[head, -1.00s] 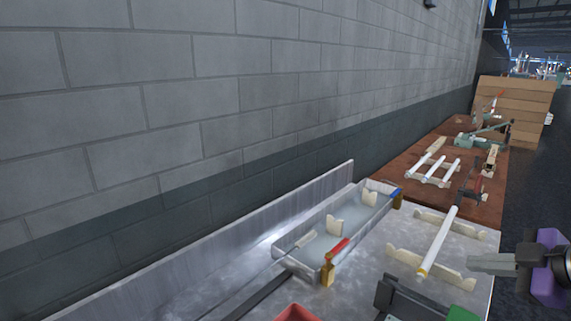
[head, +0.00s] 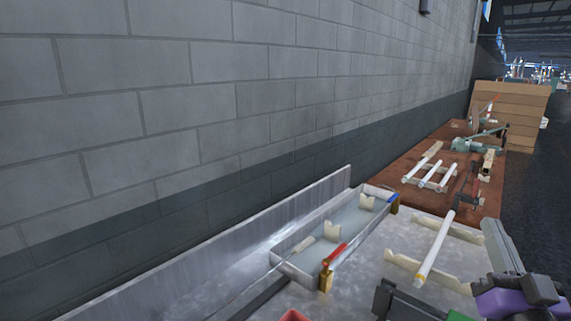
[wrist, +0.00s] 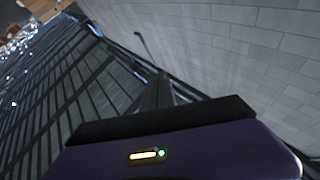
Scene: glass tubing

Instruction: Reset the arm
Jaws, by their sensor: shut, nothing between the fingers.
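My gripper (head: 491,226) is at the lower right of the head view, with its grey fingers pointing up and slightly left. It is shut and empty. Purple and dark parts of my arm show below it. In the wrist view a dark bar of my gripper and a purple housing fill the bottom, and the camera looks toward the roof and the block wall. The white tube (head: 436,247) rests across two cream notched supports (head: 403,262), to the left of my gripper and apart from it.
A clear-walled trough (head: 300,262) with cream supports stands left of the tube. It has a red-handled valve (head: 334,257) and a blue handle (head: 378,192). A brown table (head: 410,178) behind holds several white tubes. A grey block wall (head: 200,110) runs along the left.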

